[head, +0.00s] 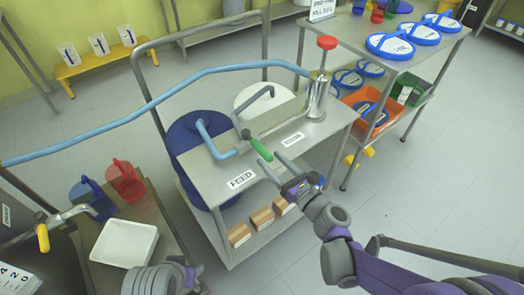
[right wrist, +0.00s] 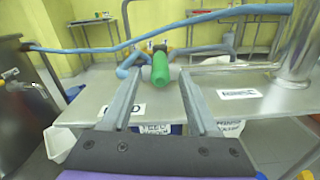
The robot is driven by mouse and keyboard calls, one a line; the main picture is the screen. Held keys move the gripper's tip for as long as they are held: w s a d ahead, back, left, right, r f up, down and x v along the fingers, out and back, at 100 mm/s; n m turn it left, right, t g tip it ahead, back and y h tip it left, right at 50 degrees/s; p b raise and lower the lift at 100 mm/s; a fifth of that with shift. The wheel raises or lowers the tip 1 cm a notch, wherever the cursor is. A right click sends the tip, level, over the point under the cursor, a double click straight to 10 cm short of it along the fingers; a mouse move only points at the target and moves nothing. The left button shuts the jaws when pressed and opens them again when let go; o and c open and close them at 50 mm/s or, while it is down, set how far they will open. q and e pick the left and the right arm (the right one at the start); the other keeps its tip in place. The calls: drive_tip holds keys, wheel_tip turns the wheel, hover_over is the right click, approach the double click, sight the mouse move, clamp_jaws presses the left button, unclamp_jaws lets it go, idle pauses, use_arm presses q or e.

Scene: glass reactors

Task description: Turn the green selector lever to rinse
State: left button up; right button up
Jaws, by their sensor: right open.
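The green selector lever (head: 261,149) sits at a pipe junction on the steel cart top and points toward my right arm, between two white labels. My left gripper is out of view; only part of that arm shows at the lower left.
A steel cylinder with a red knob (head: 327,43) stands on the cart's far right corner. A blue pipe (head: 150,105) crosses above the cart. A side table with a white tray (head: 124,243) is at lower left.

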sight(262, 151)
drive_tip(key=x, duration=0.5)
drive_tip(key=shift+w+a, duration=0.1)
drive_tip(key=shift+w, duration=0.05)
clamp_jaws()
idle(1.3)
